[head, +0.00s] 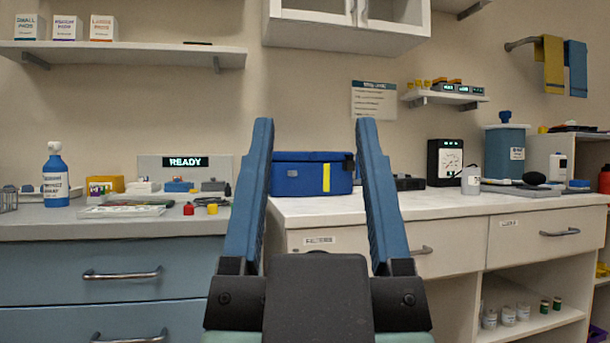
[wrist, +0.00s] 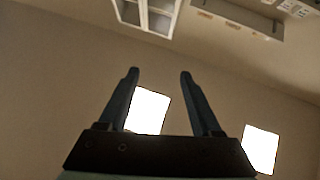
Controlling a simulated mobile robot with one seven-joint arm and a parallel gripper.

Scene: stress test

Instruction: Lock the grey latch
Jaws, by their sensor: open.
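My gripper (head: 315,122) is raised in front of the counters in the head view, its two blue fingers wide apart and nothing between them. It also shows open and empty in the wrist view (wrist: 159,74). A blue case (head: 312,172) with a yellow stripe sits on the white counter, seen beyond and between the fingers. A small grey patch (head: 292,173) shows on its front, but I cannot tell whether it is the grey latch. A dark part sits at the case's right end, partly behind a finger. No latch is clearly seen in either view.
The white counter (head: 450,203) has a clear front strip. A blue-drawered counter (head: 100,229) at left holds a blue bottle (head: 55,180), trays and small caps. A wall cabinet (head: 345,38) hangs above. The wrist view shows mostly wall and bright panels (wrist: 148,110).

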